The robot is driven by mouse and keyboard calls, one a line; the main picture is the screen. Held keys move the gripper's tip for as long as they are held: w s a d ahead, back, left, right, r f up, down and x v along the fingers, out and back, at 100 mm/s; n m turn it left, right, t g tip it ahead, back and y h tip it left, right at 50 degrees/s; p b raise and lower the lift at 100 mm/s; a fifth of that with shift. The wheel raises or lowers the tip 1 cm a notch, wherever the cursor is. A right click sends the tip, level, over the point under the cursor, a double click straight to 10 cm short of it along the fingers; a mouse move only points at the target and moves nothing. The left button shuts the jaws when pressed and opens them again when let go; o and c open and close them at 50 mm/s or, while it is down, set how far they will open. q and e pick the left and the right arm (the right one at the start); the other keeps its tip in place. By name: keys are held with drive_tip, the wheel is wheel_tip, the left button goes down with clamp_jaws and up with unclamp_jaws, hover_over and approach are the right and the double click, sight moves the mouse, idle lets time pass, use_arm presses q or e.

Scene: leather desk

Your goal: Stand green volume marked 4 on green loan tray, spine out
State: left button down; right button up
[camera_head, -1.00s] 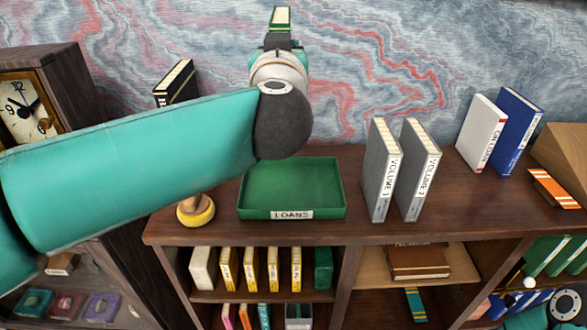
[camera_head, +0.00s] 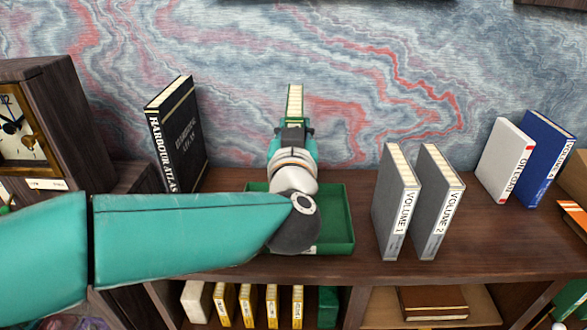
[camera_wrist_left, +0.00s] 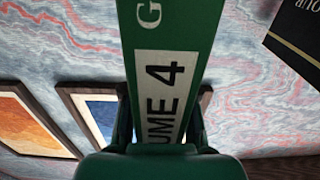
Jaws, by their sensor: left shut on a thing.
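The green volume marked 4 (camera_head: 295,104) is upright above the back of the loan tray in the head view, its page block showing on top. Its green face with a white label reading "UME 4" (camera_wrist_left: 165,90) fills the middle of the left wrist view. My left gripper (camera_head: 293,132) is shut on this volume. The green loan tray (camera_head: 343,220) lies on the shelf top beneath my left arm, which hides much of it, including most of its front label. Whether the volume touches the tray is hidden. My right gripper is not in view.
Grey volumes 1 (camera_head: 396,205) and 2 (camera_head: 437,205) stand right of the tray. A black Harbour Atlas (camera_head: 180,135) stands left of it. White (camera_head: 505,160) and blue (camera_head: 545,155) books stand far right. A clock (camera_head: 20,135) is at the left.

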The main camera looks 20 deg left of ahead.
use_arm(q)
drive_tip(key=shift+f, duration=3.45)
drive_tip(key=shift+s+b, duration=0.1)
drive_tip(key=shift+b, duration=0.2)
drive_tip(key=shift+f, duration=0.1)
drive_tip(key=c, duration=0.9)
unclamp_jaws()
drive_tip(key=b+v, duration=0.2)
drive_tip(key=v, duration=1)
drive_tip(key=shift+s, duration=0.1)
